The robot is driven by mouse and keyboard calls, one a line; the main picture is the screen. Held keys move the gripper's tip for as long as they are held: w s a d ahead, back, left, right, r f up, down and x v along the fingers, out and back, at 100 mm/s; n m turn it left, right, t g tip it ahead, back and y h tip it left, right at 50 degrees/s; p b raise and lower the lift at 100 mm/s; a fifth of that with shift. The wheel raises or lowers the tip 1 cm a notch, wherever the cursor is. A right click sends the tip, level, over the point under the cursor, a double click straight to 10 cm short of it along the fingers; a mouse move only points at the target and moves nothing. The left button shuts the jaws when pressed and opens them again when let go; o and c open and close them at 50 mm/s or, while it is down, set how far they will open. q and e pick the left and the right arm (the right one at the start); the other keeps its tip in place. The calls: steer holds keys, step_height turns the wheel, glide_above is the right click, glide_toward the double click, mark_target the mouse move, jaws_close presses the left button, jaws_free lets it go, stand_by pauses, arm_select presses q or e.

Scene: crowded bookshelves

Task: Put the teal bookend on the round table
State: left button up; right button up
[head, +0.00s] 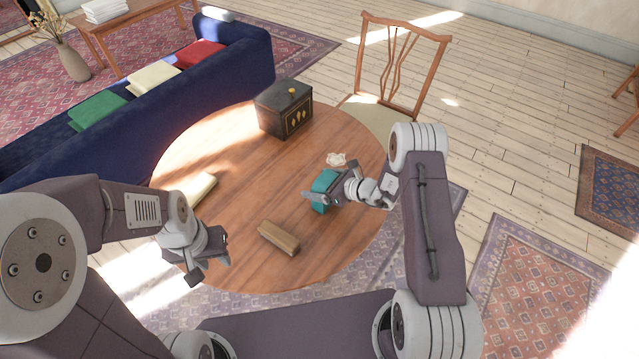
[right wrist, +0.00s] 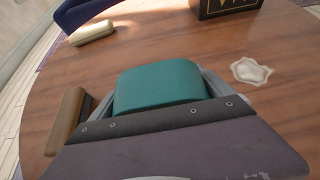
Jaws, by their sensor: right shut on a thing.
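The teal bookend (head: 323,188) is between the fingers of my right gripper (head: 325,192), over the right part of the round table (head: 225,222). In the right wrist view the teal bookend (right wrist: 160,84) fills the space between the fingers, with the tabletop (right wrist: 150,45) around it. I cannot tell whether its underside touches the wood. My right gripper is shut on it. My left gripper (head: 210,272) hangs near the table's front left edge, apart from everything on the table. Its fingers are too unclear to tell whether they are open.
A chair (head: 400,65) and blue sofa (head: 150,95) stand close. The table's middle is clear.

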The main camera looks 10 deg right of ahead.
steer(key=o, duration=1.8)
steer(key=shift+r, duration=0.1)
steer(key=shift+s+d+r+p, duration=0.15)
steer(key=shift+p, duration=0.15)
steer(key=p+v, duration=0.1)
steer(key=v, duration=1.1)
steer(key=s+a+r+n+g+h, duration=0.1)
steer(key=s+a+r+n+g, duration=0.1)
steer(key=s+a+n+g, duration=0.4)
steer(key=s+a+r+n+g, duration=0.2)
steer(key=s+n+g, duration=0.1)
steer(key=s+n, duration=0.55)
steer(key=s+d+r+n+t+h, duration=0.1)
steer(key=s+d+r+n+h, duration=0.2)
steer(key=d+n+h, duration=0.4)
steer(key=s+n, duration=0.1)
steer(key=n, duration=0.4)
steer(key=shift+s+d+r+t, duration=0.2)
steer(key=shift+d+r+t, duration=0.05)
steer(key=shift+d+t, duration=0.05)
